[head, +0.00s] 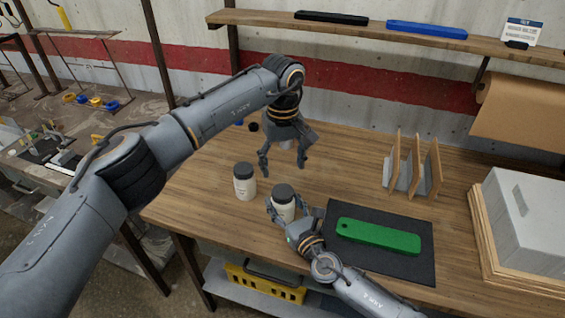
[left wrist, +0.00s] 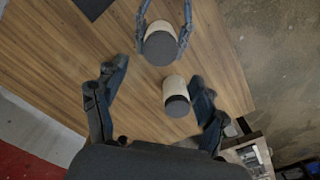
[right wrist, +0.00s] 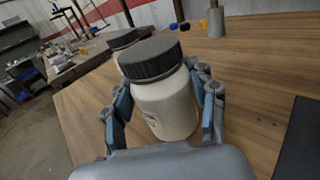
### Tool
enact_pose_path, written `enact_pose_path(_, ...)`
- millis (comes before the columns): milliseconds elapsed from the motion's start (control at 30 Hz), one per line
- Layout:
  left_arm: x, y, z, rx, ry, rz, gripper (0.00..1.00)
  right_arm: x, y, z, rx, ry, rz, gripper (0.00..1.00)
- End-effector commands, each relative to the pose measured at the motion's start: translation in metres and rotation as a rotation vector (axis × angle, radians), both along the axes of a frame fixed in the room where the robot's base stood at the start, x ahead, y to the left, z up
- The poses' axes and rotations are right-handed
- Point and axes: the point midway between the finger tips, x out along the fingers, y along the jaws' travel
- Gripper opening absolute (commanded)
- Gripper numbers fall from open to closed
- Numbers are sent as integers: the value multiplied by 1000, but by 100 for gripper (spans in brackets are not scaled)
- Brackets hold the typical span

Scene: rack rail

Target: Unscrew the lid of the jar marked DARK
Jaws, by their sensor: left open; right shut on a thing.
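Two cream jars with dark ribbed lids stand upright on the wooden table. My right gripper (head: 285,213) is shut around the body of the right-hand jar (head: 283,211); this held jar (right wrist: 168,106) fills the middle of the right wrist view, its lid (right wrist: 150,56) on. Its label is too small to read. The other jar (head: 244,188) stands free to its left, lid on; its marking is not readable either. My left gripper (head: 283,163) is open and empty, pointing down behind the jars. In the left wrist view the free jar (left wrist: 175,98) shows between the left fingers.
A green bar (head: 378,236) lies on a black mat (head: 408,267) right of the held jar. An upright wooden rack (head: 412,175) and a grey box (head: 525,225) stand farther right. Small blue and black items lie behind my left gripper. A shelf (head: 380,30) runs above.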

Motion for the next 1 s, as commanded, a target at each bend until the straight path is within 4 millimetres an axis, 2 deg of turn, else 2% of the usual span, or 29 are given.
enact_pose_path(200, 0, 1, 0, 0, -2, -382, 71, 0, 0, -2, -2, 2, 0, 0)
enact_pose_path(400, 0, 1, 0, 1, -3, -594, 71, 0, 0, -2, -3, 3, 0, 0)
enact_pose_path(567, -1, 1, -5, 1, -2, -652, 71, 0, 0, -2, -3, 3, 0, 0)
enact_pose_path(1000, -1, 1, -67, 0, 0, -653, 71, -1, 0, -2, -3, 3, 0, 0)
